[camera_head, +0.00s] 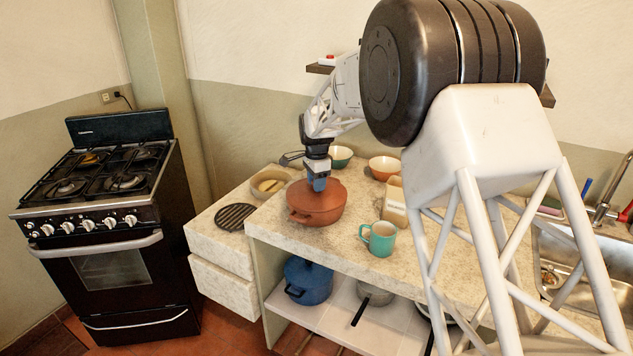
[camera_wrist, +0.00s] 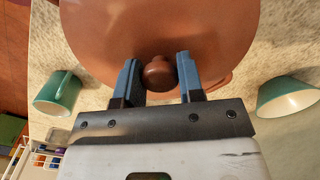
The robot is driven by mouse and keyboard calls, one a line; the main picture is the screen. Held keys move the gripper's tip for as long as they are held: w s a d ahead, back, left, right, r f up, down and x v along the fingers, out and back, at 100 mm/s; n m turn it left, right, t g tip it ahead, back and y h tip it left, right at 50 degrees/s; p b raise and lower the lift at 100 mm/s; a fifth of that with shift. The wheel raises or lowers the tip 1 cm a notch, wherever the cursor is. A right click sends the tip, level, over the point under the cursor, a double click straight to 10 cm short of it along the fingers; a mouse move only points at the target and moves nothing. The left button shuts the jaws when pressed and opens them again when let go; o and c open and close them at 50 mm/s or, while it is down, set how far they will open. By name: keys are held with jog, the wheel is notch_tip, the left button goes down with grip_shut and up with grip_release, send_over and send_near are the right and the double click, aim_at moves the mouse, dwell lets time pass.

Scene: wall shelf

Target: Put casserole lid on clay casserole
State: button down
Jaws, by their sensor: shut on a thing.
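The clay casserole (camera_head: 316,214) is a round terracotta pot standing on the stone counter. The terracotta casserole lid (camera_wrist: 150,25) fills the top middle of the wrist view, with its brown knob (camera_wrist: 159,74) between my blue fingers. My gripper (camera_head: 319,185) points down over the casserole and is shut on the lid's knob; it also shows in the wrist view (camera_wrist: 157,66). The lid lies over the pot's mouth in the head view, roughly centred. Whether it rests fully on the rim cannot be told. A pot handle (camera_wrist: 222,82) peeks out beside the lid.
A teal mug (camera_head: 379,239) stands right of the casserole. A green bowl (camera_head: 341,156), an orange bowl (camera_head: 384,167) and a beige container (camera_head: 394,204) stand behind. A black trivet (camera_head: 235,216) lies left. A blue pot (camera_head: 307,281) sits on the shelf below.

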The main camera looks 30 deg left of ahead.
dwell(0.4)
jog(key=shift+c, duration=1.3)
grip_release()
jog(key=shift+r, duration=0.15)
jog(key=shift+r, duration=3.3)
